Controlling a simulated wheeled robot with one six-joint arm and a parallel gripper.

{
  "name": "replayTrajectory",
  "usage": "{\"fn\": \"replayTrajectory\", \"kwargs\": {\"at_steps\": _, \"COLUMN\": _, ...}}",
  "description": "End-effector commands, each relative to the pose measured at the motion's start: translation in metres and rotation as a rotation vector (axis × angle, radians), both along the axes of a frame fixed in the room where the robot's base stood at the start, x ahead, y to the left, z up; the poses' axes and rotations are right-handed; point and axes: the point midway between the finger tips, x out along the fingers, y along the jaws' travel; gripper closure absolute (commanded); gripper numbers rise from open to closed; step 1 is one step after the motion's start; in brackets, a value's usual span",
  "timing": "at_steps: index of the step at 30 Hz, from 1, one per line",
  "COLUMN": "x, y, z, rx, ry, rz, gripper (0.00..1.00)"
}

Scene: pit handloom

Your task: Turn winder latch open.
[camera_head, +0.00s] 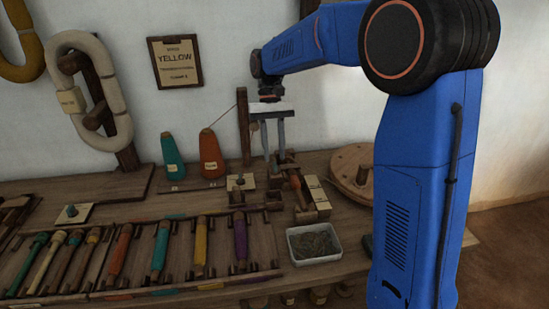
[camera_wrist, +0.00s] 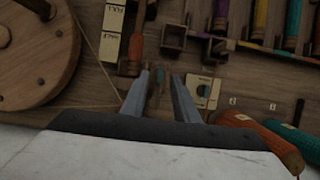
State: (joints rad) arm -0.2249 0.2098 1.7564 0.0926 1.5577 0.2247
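The bobbin winder (camera_head: 298,183) is a dark wooden mechanism on the bench, with a brown handle-like piece and a cream labelled strip (camera_head: 316,192) beside it. In the wrist view the strip (camera_wrist: 111,33) lies left of an orange-brown wooden piece (camera_wrist: 137,46). I cannot tell for sure which piece is the latch. My gripper (camera_head: 274,155) points down above the back of the winder. In the wrist view its fingers (camera_wrist: 161,75) stand apart, with a brown wooden part (camera_wrist: 158,88) showing between them. I cannot tell whether they touch it.
A thin wooden post (camera_head: 244,127) with a thread stands left of my gripper. Orange (camera_head: 211,154) and teal (camera_head: 172,156) cones stand further left. A round wooden wheel (camera_head: 352,168) lies right. A white tray (camera_head: 313,243) and a rack of coloured bobbins (camera_head: 160,250) are in front.

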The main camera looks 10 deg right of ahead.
Motion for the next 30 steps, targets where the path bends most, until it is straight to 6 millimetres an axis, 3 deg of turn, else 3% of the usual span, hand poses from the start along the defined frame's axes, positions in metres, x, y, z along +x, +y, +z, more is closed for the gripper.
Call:
{"fn": "replayTrajectory", "kwargs": {"at_steps": 9, "x": 0.017, "y": 0.000, "z": 0.038, "rx": 0.000, "ry": -0.001, "rz": 0.000, "gripper": 0.73}}
{"fn": "replayTrajectory", "kwargs": {"at_steps": 22, "x": 0.018, "y": 0.000, "z": 0.044, "rx": 0.000, "ry": -0.001, "rz": 0.000, "gripper": 0.73}}
{"fn": "replayTrajectory", "kwargs": {"at_steps": 26, "x": 0.013, "y": -0.004, "z": 0.047, "rx": 0.003, "ry": -0.014, "rz": -0.001, "gripper": 0.73}}
{"fn": "replayTrajectory", "kwargs": {"at_steps": 30, "x": -0.006, "y": -0.016, "z": 0.056, "rx": 0.011, "ry": -0.060, "rz": -0.003, "gripper": 0.73}}
